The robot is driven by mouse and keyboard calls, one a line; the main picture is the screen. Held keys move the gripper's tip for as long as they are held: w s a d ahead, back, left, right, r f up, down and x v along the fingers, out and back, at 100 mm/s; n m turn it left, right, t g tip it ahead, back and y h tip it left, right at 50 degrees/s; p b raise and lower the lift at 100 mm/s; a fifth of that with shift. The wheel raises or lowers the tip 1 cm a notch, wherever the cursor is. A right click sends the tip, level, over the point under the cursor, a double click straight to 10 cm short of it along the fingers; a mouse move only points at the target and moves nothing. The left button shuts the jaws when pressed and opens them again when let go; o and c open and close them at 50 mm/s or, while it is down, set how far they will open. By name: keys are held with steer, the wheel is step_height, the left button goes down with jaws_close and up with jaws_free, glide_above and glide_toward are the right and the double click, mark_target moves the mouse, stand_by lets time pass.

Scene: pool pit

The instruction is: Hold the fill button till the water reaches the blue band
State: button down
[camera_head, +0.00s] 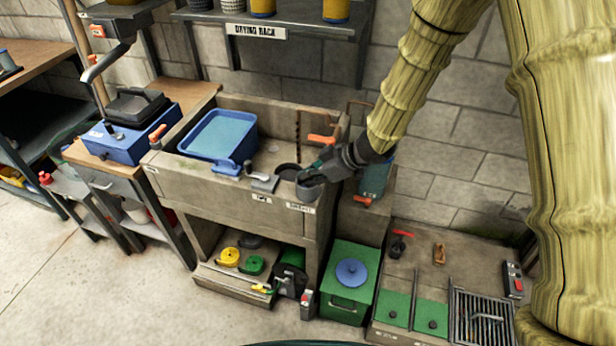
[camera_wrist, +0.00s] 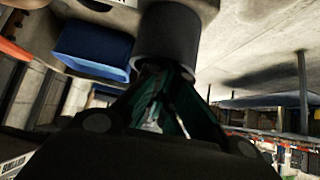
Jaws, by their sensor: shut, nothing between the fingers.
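My gripper (camera_head: 321,158) is at the front right corner of a grey stone sink (camera_head: 225,194). In the wrist view, its dark green fingers (camera_wrist: 163,92) are shut and empty, their tips close to a dark grey cylinder (camera_wrist: 168,42). I cannot tell whether they touch. A grey round part (camera_head: 310,187) shows beside the gripper in the head view, above a small white label on the sink front. I cannot make out which part is the fill button. A teal-fronted tank (camera_head: 374,180) stands behind the gripper, partly hidden by it. No water level or blue band can be clearly made out.
A green box (camera_head: 343,312) and a low grated unit (camera_head: 482,322) are below right. Open floor lies at lower left.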

steer(key=shift+s+d+r+p, duration=0.1)
steer(key=shift+r+p, duration=1.95)
steer(key=shift+p, duration=0.5)
steer(key=shift+d+r, duration=0.15)
steer(key=shift+d, duration=0.1)
steer(key=b+v, duration=0.1)
steer(key=v, duration=0.8)
steer(key=shift+r, duration=0.2)
steer(key=s+d+f+m+h, duration=0.25)
steer(key=s+f+m, duration=0.25)
steer(key=s+f, duration=0.5)
steer(key=s+d+f+m+h, duration=0.1)
steer(key=s+d+f+m, duration=0.3)
steer(key=f, duration=1.1)
steer(key=s+d+f+m+g+h, duration=0.1)
steer(key=s+d+f+m+h, duration=0.1)
steer(key=s, duration=0.9)
steer(key=s+d+f+m+g+h, duration=0.1)
steer(key=s+d+f+m+h, duration=0.2)
steer(key=s, duration=0.9)
steer(key=d+f, duration=0.3)
steer(key=f, duration=0.1)
steer(key=shift+d+m+g, duration=0.2)
steer(key=shift+m+g, duration=0.2)
